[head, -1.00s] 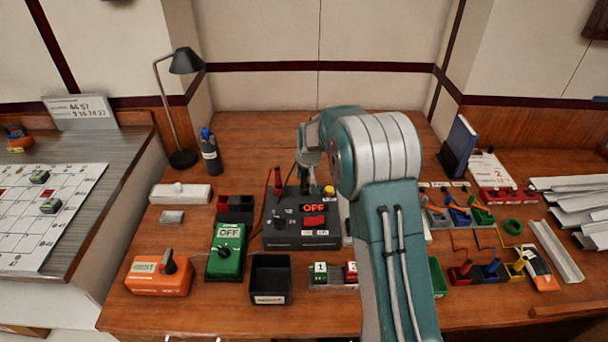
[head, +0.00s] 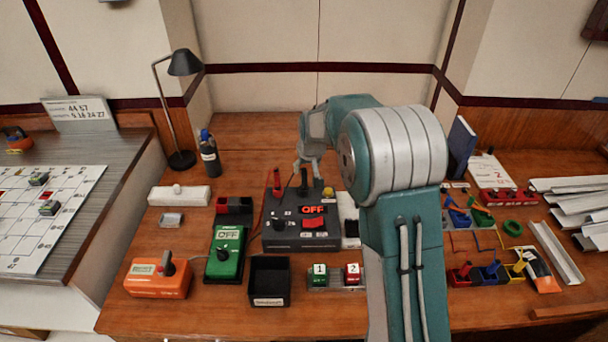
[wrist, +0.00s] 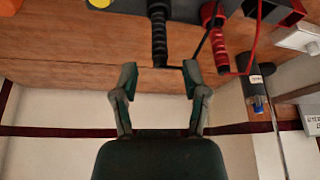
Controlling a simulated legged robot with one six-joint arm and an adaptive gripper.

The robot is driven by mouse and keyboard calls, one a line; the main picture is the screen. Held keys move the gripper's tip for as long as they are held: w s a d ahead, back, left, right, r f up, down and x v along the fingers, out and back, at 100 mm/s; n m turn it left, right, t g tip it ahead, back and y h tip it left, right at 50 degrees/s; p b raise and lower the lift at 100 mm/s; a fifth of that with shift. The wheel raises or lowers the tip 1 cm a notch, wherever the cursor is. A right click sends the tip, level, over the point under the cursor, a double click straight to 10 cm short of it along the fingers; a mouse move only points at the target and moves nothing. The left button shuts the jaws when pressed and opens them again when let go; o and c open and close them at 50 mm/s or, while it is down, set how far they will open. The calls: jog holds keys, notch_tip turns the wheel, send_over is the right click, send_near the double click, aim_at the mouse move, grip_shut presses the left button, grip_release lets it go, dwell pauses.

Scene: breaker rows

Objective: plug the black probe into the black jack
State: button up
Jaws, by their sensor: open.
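The black probe (head: 304,181) stands at the back edge of the dark grey meter box (head: 283,236), beside the red probe (head: 277,183). My gripper (head: 308,172) is open and empty, just behind and above the black probe. In the wrist view the black probe (wrist: 158,32) points toward the gap between my two spread fingers (wrist: 159,78), and its end with a dark lead is just short of the fingertips. The red probe (wrist: 215,40) is to its right there. A low black-and-red block (head: 234,207) sits left of the meter box; I cannot tell whether it holds the black jack.
A green OFF unit (head: 226,252), an open black bin (head: 270,281) and an orange box (head: 159,275) stand in front. A bottle (head: 209,154) and lamp (head: 183,110) are at back left. Coloured bins crowd the right.

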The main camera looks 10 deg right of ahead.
jog(key=s+r, duration=1.7)
jog(key=s, duration=0.3)
jog(key=s+f+t, duration=0.1)
jog(key=s, duration=1.7)
jog(key=shift+s+f+m, duration=0.25)
jog(key=shift+s+m, duration=0.15)
jog(key=shift+a, duration=0.1)
